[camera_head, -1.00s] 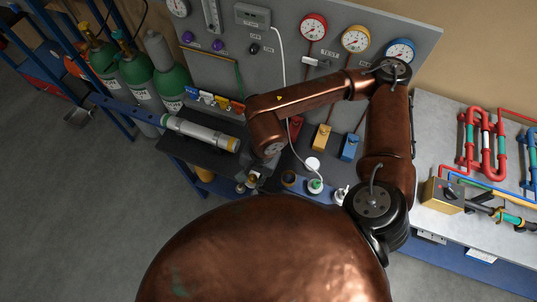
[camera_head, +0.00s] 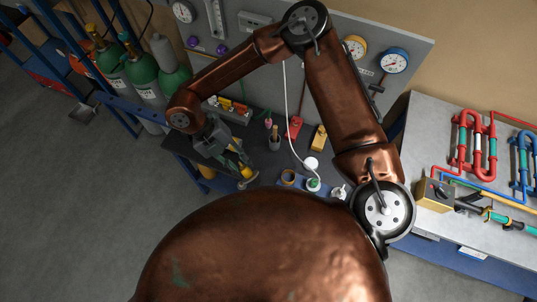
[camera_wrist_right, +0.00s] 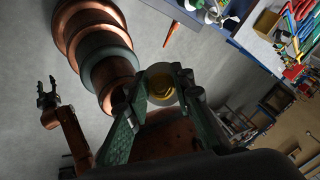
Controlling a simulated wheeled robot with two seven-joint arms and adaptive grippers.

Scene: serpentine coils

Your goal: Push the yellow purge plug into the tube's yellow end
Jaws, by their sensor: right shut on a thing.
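My right gripper (camera_head: 217,140) is over the left part of the dark bench. In the right wrist view its green fingers (camera_wrist_right: 158,104) are shut on a round piece with a yellow middle, which I take for the yellow purge plug (camera_wrist_right: 161,88). Yellow also shows just below the gripper in the head view, but I cannot tell whether it is plug or tube end. The pale tube with the yellow end is not clearly visible now; the arm and gripper cover that place. I cannot tell whether plug and tube touch. My left gripper (camera_wrist_right: 47,95) is open and empty in the wrist view.
A rack of coloured pieces (camera_head: 228,107) stands by the gauge panel (camera_head: 285,55). Green gas cylinders (camera_head: 118,72) stand behind on the left. Small pots (camera_head: 313,185) line the bench front. The right bench (camera_head: 410,165) carries red and blue coils (camera_head: 474,140).

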